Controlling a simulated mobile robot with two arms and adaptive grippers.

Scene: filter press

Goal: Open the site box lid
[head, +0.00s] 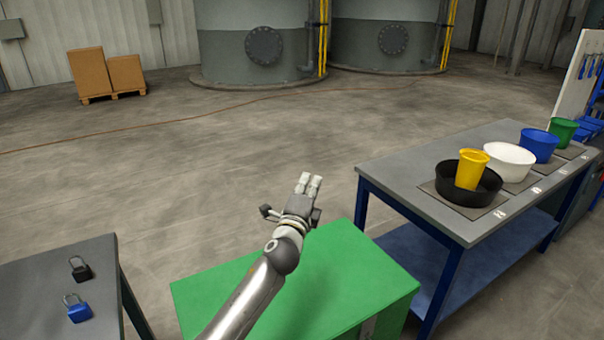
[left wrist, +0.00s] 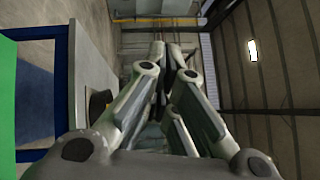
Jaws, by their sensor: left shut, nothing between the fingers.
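The green site box (head: 365,262) stands in front of me with its flat lid closed, in the lower middle of the head view. Its green side also shows at the left edge of the left wrist view (left wrist: 8,90). My left gripper (head: 309,180) is over the far edge of the lid in the picture, its fingers pointing away from me. Its fingers (left wrist: 160,62) are shut and hold nothing. I cannot tell how high it is above the lid. My left arm hides part of the lid. My right gripper is in neither view.
A grey table with blue legs (head: 400,168) at right bears a black tub (head: 450,188), a yellow bucket (head: 472,168), and white, blue and green containers. A dark table (head: 50,262) at left holds two padlocks (head: 77,308). The floor beyond the box is clear.

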